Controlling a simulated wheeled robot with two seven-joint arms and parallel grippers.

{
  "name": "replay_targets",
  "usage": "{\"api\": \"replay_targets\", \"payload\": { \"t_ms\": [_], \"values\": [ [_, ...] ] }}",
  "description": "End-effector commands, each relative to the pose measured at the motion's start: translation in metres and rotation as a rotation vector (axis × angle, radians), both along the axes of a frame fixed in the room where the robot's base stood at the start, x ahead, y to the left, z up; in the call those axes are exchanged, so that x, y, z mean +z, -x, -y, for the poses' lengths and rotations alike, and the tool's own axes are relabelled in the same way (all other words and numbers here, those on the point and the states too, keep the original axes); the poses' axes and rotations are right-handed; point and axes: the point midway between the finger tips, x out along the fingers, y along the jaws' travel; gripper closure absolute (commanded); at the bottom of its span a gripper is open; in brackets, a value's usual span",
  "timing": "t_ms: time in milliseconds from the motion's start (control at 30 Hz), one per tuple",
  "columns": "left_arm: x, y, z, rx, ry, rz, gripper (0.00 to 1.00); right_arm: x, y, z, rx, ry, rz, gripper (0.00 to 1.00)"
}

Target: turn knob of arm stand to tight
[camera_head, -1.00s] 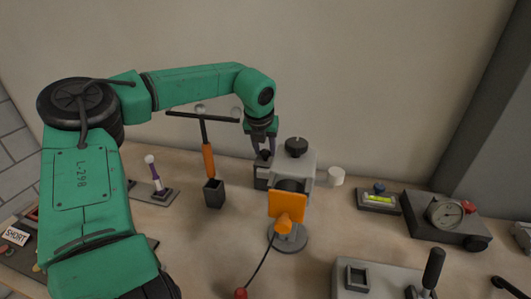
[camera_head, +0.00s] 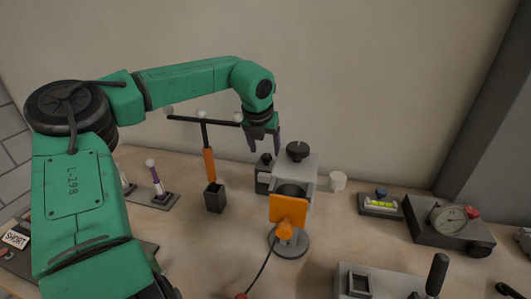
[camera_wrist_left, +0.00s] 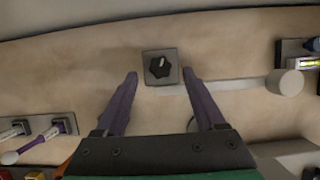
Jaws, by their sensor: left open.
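The arm stand's dark knob (camera_wrist_left: 159,66) sits on a small square grey base in the left wrist view, with a pale mark pointing toward the top. A pale bar runs right from the base to a whitish cylinder (camera_wrist_left: 288,82). In the head view the knob (camera_head: 266,158) stands behind and left of a grey device, and the cylinder (camera_head: 338,181) shows right of that device. My left gripper (camera_head: 264,147) is open above the knob. In the wrist view its two purple-grey fingers (camera_wrist_left: 160,76) lie either side of the knob, holding nothing. My right gripper is out of view.
The grey device (camera_head: 312,165) with a black top knob and orange plate stands close in front. A bubble level (camera_head: 381,204) and a dial gauge box (camera_head: 430,224) are to the right. The wall is behind.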

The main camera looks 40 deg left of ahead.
Motion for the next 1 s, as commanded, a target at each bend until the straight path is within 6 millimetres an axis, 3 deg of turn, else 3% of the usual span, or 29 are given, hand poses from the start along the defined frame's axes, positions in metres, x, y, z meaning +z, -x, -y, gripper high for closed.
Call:
{"api": "replay_targets", "payload": {
  "t_ms": [500, 667, 1000],
  "values": [
    [0.098, 0.035, 0.018, 0.001, -0.003, 0.001, 0.29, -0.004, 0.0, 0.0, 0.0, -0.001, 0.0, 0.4],
    [0.109, 0.04, 0.021, -0.001, -0.002, 0.0, 0.29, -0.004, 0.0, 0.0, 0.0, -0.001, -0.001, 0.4],
    [0.112, 0.039, 0.019, 0.064, 0.028, -0.009, 0.29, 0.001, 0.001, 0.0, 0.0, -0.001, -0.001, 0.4]
  ]
}}
